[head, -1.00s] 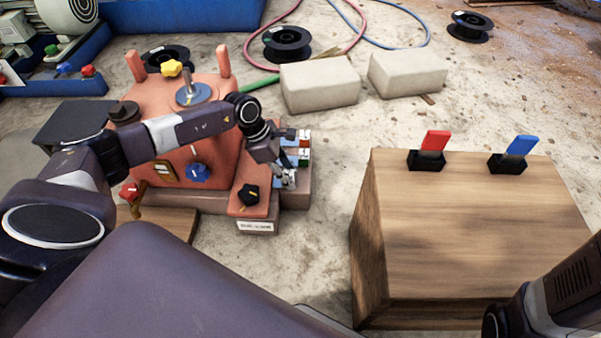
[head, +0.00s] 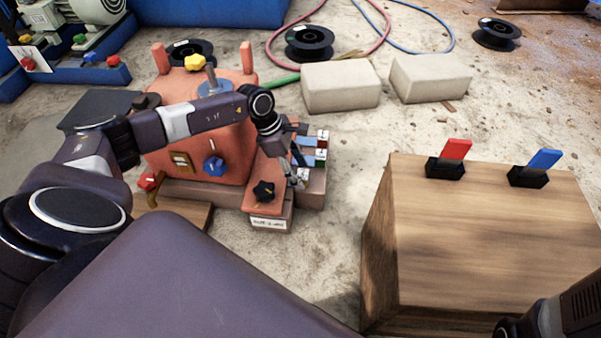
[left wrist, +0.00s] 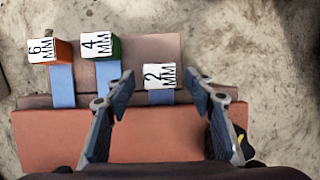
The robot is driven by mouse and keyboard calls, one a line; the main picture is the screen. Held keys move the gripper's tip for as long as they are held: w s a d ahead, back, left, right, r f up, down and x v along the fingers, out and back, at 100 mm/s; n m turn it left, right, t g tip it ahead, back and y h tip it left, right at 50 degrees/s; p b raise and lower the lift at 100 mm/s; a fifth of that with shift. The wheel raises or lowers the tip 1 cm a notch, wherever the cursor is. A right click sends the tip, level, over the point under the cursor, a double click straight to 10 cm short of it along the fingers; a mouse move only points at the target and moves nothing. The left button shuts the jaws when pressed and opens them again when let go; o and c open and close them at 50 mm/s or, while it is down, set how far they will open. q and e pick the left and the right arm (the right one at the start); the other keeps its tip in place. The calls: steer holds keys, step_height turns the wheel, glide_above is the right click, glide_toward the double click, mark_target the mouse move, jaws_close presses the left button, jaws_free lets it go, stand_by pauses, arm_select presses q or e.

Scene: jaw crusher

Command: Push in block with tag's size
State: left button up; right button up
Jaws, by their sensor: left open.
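The orange jaw crusher (head: 205,140) stands on the floor at left centre in the head view. In the left wrist view, blocks tagged 6 MM (left wrist: 48,51), 4 MM (left wrist: 100,46) and 2 MM (left wrist: 160,76) sit in a row on blue strips. The 6 MM block has orange-red sides, the 4 MM block green. The 2 MM block sits nearer the orange edge than the others. My left gripper (left wrist: 156,84) is open, its fingertips on either side of the 2 MM block in the picture; contact is not visible. A white label (head: 268,224) on the crusher's front is too small to read.
A wooden box (head: 490,235) with a red lever (head: 455,150) and a blue lever (head: 545,159) stands at right. Two pale blocks (head: 340,86), black spools and hoses lie behind. Bare floor lies between crusher and box. My right arm shows at bottom right.

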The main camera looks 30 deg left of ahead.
arm_select(q)
steer(key=v, duration=1)
steer(key=shift+r, duration=0.3)
steer(key=shift+a, duration=0.15)
